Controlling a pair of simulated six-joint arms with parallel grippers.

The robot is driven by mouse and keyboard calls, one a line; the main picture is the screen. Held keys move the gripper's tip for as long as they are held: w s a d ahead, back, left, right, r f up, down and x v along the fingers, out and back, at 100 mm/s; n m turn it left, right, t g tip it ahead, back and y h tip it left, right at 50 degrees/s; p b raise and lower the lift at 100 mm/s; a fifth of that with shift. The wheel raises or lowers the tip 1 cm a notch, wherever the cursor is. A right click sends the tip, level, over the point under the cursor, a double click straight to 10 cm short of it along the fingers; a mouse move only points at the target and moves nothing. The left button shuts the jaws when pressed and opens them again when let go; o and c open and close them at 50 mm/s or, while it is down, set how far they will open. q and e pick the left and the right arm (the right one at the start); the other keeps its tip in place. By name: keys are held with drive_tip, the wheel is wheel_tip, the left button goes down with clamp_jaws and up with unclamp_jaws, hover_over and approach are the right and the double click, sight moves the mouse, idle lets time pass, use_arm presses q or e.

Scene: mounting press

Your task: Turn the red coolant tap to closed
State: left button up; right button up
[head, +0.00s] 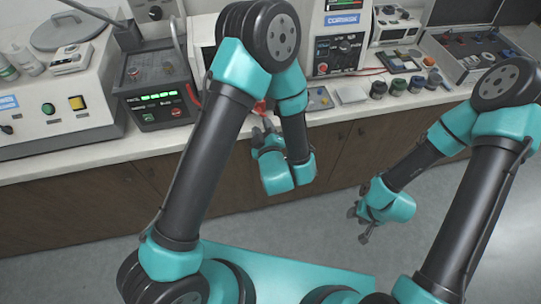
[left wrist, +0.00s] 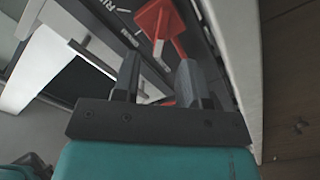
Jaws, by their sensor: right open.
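The red coolant tap (left wrist: 155,20) shows at the top of the left wrist view, with a red arm slanting down toward the right finger. In the head view a small bit of red (head: 260,106) shows just above my left gripper (head: 262,132); the arm hides most of it. In the left wrist view my left gripper (left wrist: 158,64) has its fingers apart, with the tap's head beyond the fingertips. I cannot tell whether a finger touches the tap. My right gripper (head: 360,216) is open and empty over the floor, away from the bench.
A white bench (head: 90,158) runs along the back. A dark unit with a green display (head: 158,97) stands left of my left arm. Several dark jars (head: 398,87) and an open case (head: 478,50) stand to the right. The floor before the cabinets is clear.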

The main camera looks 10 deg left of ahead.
use_arm(q)
drive_tip(key=v, duration=1.1)
drive_tip(key=shift+s, duration=0.3)
drive_tip(key=shift+d, duration=0.1)
drive_tip(key=w+a+f+m+g+h, duration=0.2)
drive_tip(key=a+f+g+h, duration=0.15)
drive_tip(key=f, duration=0.45)
drive_tip(key=w+a+f+m+g+h, duration=0.25)
drive_tip(key=a+f+g, duration=0.2)
drive_tip(key=f, duration=0.25)
drive_tip(key=s+a+f+m+g+h, duration=0.5)
drive_tip(key=s+f+m+g, duration=0.1)
drive_tip(key=s+m+g, duration=0.1)
drive_tip(key=shift+s+a+f+m+g, duration=0.15)
drive_tip(key=shift+s+a+m+g, duration=0.2)
drive_tip(key=shift+s, duration=0.1)
